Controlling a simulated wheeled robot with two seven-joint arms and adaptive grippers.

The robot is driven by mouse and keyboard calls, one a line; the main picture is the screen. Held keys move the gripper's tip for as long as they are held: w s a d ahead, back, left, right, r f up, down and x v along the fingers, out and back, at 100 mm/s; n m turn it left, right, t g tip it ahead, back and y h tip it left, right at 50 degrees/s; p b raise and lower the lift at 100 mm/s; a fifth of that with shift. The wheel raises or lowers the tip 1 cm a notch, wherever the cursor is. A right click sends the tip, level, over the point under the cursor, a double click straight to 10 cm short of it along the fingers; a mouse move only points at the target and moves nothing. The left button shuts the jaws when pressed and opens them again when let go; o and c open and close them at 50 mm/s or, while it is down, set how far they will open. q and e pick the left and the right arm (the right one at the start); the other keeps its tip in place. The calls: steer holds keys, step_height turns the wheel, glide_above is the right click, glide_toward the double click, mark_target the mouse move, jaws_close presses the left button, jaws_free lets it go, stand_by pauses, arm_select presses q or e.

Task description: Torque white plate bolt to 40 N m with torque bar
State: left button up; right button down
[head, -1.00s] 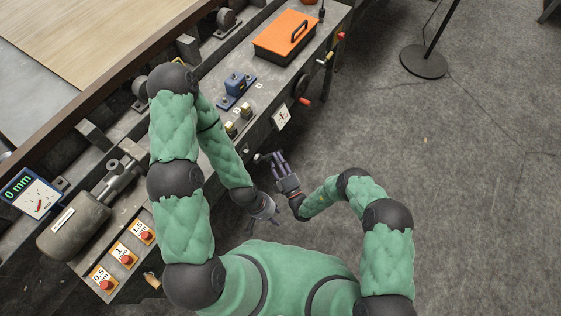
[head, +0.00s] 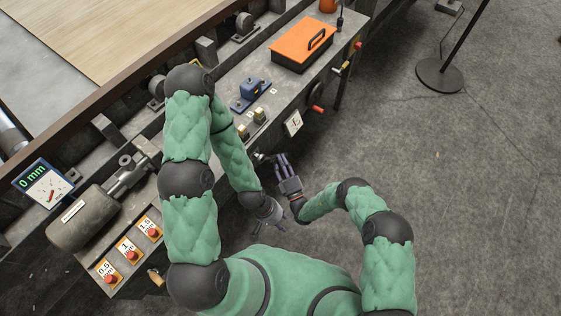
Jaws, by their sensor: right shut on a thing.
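The white plate (head: 293,122) with a dark mark hangs on the front side of the bench. Its bolt is too small to make out. My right gripper (head: 280,164) is below and left of the plate, beside the bench's front edge. It is shut on a small grey metal piece (head: 260,156) that looks like the end of the torque bar; the fingers hide most of it. My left gripper (head: 269,228) is lower, pointing down over the floor. Its fingers are apart and empty.
The bench carries an orange toolbox (head: 302,46), a blue fixture (head: 249,91) and small yellow-topped parts (head: 259,115). A red-handled crank (head: 317,108) sticks out of its side. A gauge (head: 43,185) reads 0 mm. The floor at right is open up to a stand (head: 440,75).

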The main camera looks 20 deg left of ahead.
steer(key=shift+w+a, duration=0.2)
steer(key=shift+a, duration=0.3)
steer(key=shift+w+a, duration=0.2)
steer(key=shift+a, duration=0.3)
stand_by(0.7)
arm_select(q)
steer(key=shift+a+r, duration=0.1)
arm_select(e)
steer(key=shift+s, duration=0.1)
